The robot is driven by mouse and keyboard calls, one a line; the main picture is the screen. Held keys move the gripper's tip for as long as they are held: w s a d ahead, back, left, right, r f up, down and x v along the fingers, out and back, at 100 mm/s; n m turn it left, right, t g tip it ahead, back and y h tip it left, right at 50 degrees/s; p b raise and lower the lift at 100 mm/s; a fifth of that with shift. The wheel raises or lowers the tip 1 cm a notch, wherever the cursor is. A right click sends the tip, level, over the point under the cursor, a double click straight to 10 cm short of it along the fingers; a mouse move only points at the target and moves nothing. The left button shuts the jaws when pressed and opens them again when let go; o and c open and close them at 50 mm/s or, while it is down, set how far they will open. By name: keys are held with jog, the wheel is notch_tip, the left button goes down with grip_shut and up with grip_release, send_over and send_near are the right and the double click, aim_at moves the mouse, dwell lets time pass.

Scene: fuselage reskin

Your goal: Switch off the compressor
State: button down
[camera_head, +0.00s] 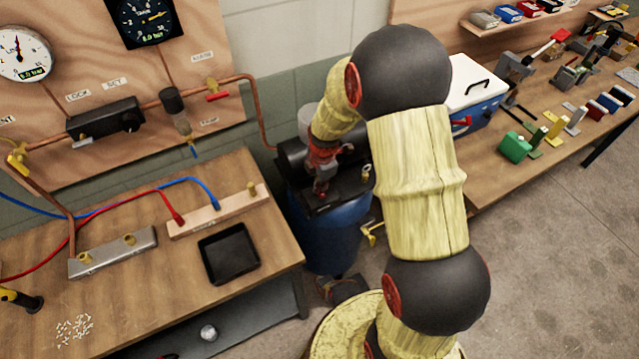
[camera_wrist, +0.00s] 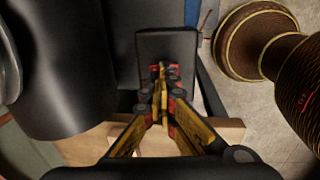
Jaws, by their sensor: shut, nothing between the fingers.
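The compressor is a blue tank (camera_head: 335,240) with black machinery on top, standing on the floor between the two benches. My gripper (camera_head: 321,196) points down at the black top of the compressor. In the wrist view, my gripper's yellow and black fingers (camera_wrist: 161,75) are shut with nothing between them. Their tips lie over a black box (camera_wrist: 166,42) on the compressor. Whether they touch it, I cannot tell. A dark cylinder (camera_wrist: 60,75) is at the left there. No switch is clearly visible; the fingers cover part of the box.
The left bench (camera_head: 130,290) holds a black tray (camera_head: 229,254), manifold blocks and hoses. Above it is a wooden panel with gauges (camera_head: 22,54) and copper pipe. The right bench (camera_head: 500,180) holds a blue and white cooler (camera_head: 475,90) and several tools. Open floor (camera_head: 560,270) lies at right.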

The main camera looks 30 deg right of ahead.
jog(key=shift+w+f, duration=0.15)
jog(key=shift+f, duration=0.25)
jog(key=shift+s, duration=0.2)
jog(key=shift+s+f, duration=0.15)
jog(key=shift+s, duration=0.65)
jog(key=shift+a, duration=0.1)
